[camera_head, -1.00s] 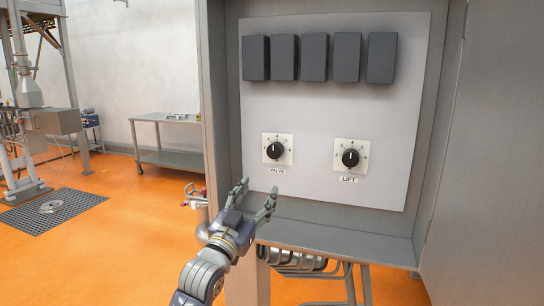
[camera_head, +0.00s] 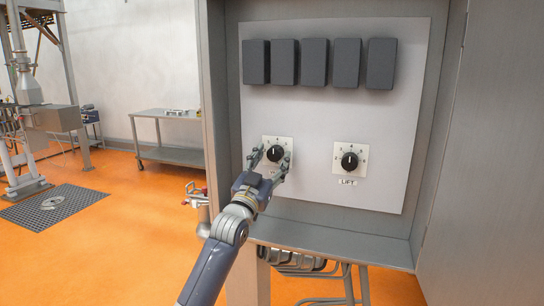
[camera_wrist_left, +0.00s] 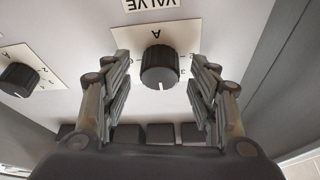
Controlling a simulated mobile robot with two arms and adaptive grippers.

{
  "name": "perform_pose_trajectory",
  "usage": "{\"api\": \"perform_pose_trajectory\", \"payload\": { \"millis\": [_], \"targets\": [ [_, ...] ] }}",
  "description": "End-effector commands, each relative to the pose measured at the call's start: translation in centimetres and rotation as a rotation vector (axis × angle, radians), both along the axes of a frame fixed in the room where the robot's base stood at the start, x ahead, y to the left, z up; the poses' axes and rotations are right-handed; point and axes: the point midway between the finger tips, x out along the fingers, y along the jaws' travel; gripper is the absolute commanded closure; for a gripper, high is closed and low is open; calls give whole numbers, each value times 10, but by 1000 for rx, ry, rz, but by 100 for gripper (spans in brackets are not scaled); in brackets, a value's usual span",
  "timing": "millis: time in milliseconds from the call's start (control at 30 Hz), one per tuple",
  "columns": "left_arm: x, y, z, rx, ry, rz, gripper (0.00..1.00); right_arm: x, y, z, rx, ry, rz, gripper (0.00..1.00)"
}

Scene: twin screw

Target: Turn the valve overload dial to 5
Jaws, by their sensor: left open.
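The valve dial (camera_head: 275,154) is a black knob with a white pointer mark on a pale square scale plate, on the panel's left. Its pointer is about straight up in the head view. My left gripper (camera_head: 270,163) is open at the dial, with one finger on each side of the knob. In the left wrist view the knob (camera_wrist_left: 159,68) sits between the two open fingers (camera_wrist_left: 160,85), with a gap on both sides. The VALVE label shows in the wrist view but is hidden behind the gripper in the head view. My right gripper is not in view.
The similar LIFT dial (camera_head: 349,160) is to the right on the same panel (camera_head: 315,115). Several dark grey blocks (camera_head: 314,62) line the panel's top. The grey cabinet wall (camera_head: 215,110) stands close on the left, and a ledge (camera_head: 330,245) runs below.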

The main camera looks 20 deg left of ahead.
Motion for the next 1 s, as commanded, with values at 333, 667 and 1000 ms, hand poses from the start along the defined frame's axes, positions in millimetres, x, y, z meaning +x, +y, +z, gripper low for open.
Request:
{"api": "perform_pose_trajectory", "payload": {
  "millis": [333,667,1000],
  "targets": [
    [5,-1,2,0,0,0,46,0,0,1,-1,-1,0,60],
    [5,-1,2,0,0,0,90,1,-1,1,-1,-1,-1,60],
    [5,0,2,49,-1,1,90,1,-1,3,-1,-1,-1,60]
  ]
}}
